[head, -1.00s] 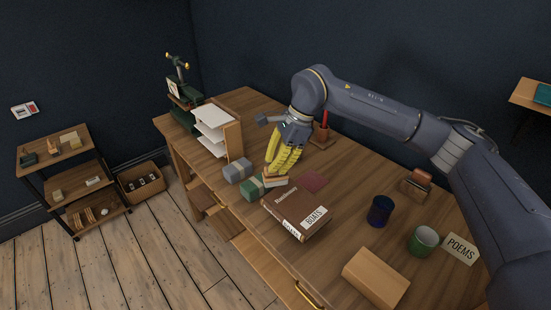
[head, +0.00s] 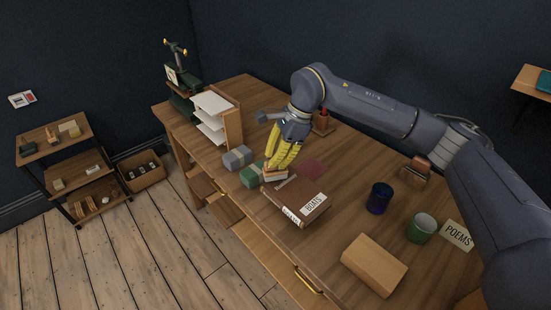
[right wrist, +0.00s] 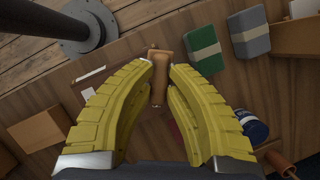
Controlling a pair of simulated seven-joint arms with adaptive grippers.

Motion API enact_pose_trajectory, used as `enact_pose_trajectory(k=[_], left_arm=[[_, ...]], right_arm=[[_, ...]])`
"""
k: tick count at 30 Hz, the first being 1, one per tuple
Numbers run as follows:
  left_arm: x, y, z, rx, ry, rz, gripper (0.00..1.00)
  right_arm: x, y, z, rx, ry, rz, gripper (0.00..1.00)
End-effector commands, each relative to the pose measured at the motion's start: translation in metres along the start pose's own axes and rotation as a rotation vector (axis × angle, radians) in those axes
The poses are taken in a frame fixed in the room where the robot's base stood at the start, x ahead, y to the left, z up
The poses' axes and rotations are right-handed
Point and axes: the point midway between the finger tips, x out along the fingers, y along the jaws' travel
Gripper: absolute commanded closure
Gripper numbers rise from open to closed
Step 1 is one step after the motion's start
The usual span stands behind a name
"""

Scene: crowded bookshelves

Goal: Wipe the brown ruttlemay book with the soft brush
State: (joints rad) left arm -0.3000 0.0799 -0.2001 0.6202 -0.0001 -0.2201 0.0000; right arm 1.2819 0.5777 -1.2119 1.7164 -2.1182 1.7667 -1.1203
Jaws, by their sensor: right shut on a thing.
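The brown book (head: 301,203) lies flat on the desk, with a pale "BOATS" label on its cover and a pale label on its spine. My right gripper (head: 275,166), with yellow fingers, points down at the book's far left corner. It is shut on the soft brush (head: 275,175), a small wooden piece with a paler layer below. In the right wrist view the brush's wooden handle (right wrist: 159,70) shows between the yellow fingers. The brush overlaps the book's corner; whether it touches the cover I cannot tell. My left gripper is out of view.
A green banded block (head: 252,177) and a grey one (head: 237,158) stand left of the brush. A dark red flat piece (head: 313,169) lies behind the book.

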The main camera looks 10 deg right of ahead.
Motion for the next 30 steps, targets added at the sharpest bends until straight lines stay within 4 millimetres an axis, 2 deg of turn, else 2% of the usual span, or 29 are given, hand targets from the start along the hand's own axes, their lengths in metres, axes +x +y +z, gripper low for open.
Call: enact_pose_trajectory(k=[30], left_arm=[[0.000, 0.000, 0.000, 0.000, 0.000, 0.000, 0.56]], right_arm=[[0.011, 0.000, -0.005, 0.000, 0.000, 0.000, 1.00]])
